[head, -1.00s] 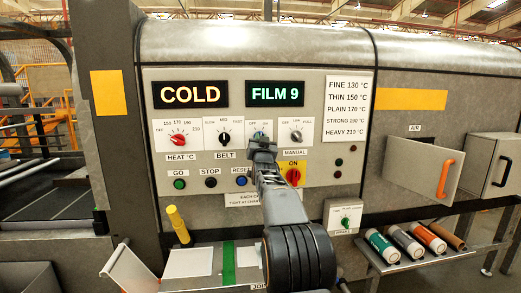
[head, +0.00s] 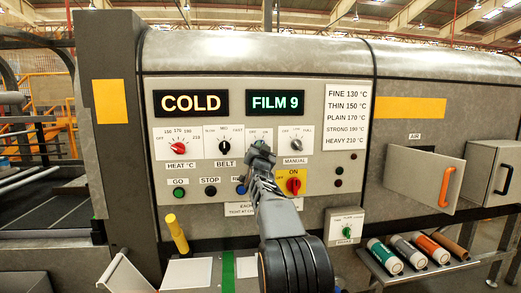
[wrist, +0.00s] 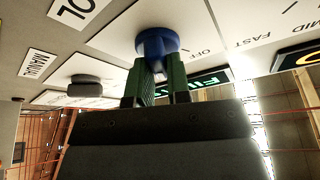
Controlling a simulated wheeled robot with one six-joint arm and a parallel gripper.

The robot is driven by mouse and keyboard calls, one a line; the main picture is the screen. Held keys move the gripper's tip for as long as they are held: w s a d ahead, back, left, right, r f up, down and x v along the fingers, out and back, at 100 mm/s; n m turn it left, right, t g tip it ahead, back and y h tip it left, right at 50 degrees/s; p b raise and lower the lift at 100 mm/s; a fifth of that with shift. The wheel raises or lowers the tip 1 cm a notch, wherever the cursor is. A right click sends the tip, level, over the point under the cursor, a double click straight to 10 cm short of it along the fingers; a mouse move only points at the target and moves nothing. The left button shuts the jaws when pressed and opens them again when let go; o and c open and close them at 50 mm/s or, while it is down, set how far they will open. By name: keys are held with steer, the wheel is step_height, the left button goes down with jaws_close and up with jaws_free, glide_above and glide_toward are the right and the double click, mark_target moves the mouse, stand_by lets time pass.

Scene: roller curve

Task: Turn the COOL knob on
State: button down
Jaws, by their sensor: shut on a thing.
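The COOL knob is blue with a round base and shows in the wrist view (wrist: 155,44). It sits on a white plate (wrist: 120,52) with an OFF mark beside it and part of a label reading "OL". My gripper (wrist: 156,80) has its green fingers closed on the knob's grip, one on each side. In the head view, my gripper (head: 261,153) reaches the panel between the BELT and MANUAL knobs and hides most of the COOL knob and its label. I cannot tell which mark the knob points at.
The BELT knob (head: 223,147) is to the left and the grey MANUAL knob (head: 295,144) to the right, both close. The red ON switch (head: 294,185) is just below right. A yellow handle (head: 177,233) sticks out at lower left. An open door (head: 424,175) stands at right.

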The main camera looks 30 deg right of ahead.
steer(key=c, duration=1.1)
jaws_free()
steer(key=b+v, duration=0.5)
steer(key=v, duration=0.8)
steer(key=shift+s+a+f, duration=0.1)
steer(key=shift+s+a, duration=0.1)
steer(key=shift+s, duration=0.05)
